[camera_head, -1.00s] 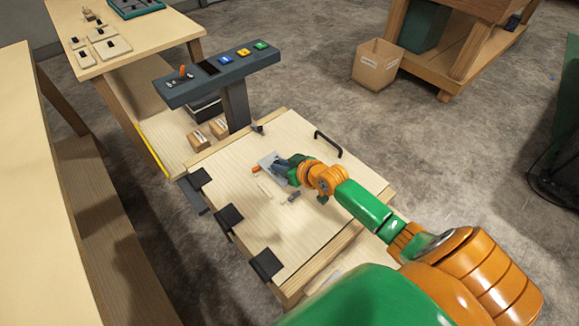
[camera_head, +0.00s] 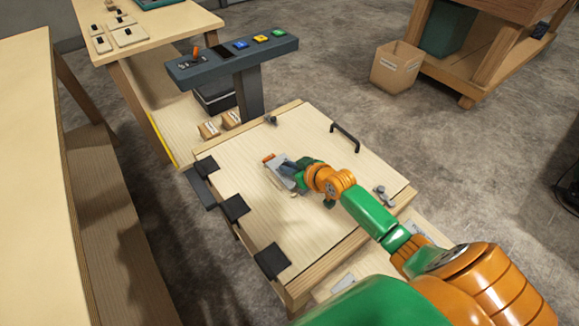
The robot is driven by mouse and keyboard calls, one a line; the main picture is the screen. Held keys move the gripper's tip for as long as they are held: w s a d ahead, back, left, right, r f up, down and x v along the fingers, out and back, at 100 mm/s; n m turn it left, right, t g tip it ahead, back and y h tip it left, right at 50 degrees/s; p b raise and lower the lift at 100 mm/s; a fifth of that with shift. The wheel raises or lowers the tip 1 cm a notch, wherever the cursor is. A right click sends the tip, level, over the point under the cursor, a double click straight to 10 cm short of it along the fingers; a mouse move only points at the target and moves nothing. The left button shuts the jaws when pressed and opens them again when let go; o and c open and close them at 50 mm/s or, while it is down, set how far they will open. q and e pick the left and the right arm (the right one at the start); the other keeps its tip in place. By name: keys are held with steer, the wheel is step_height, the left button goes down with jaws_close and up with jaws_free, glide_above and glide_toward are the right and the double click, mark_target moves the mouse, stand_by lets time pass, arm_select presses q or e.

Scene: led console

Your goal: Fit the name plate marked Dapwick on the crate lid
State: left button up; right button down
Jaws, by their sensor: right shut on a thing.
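The crate lid (camera_head: 315,225) is a pale wooden panel lying closed, with black hinges along its left side and a black handle (camera_head: 345,136) at the upper right. My right gripper (camera_head: 283,168) is low over the middle of the lid, shut on a grey plate (camera_head: 279,178), which I take for the name plate. An orange part shows at the plate's far end. No lettering on it is legible, and I cannot tell whether it touches the lid. My gripper and forearm hide part of the lid. My left gripper is out of view.
A dark console (camera_head: 230,62) with an orange lever and coloured buttons stands behind the crate. Metal clamps (camera_head: 385,196) sit at the lid's edges. Small pale plates (camera_head: 342,284) lie on a ledge in front. Tables stand left; a cardboard box (camera_head: 396,67) is at upper right.

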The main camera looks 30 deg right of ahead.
steer(key=shift+f+b, duration=0.85)
steer(key=shift+f, duration=0.3)
stand_by(1.1)
steer(key=c, duration=0.7)
jaws_free()
steer(key=shift+c, duration=0.2)
steer(key=shift+r, duration=0.1)
steer(key=p+v, duration=0.2)
steer(key=v, duration=0.4)
steer(key=shift+s+r, duration=0.1)
steer(key=shift+s, duration=0.1)
steer(key=shift+s+r, duration=0.2)
steer(key=shift+s, duration=0.1)
steer(key=shift+w+f, duration=0.1)
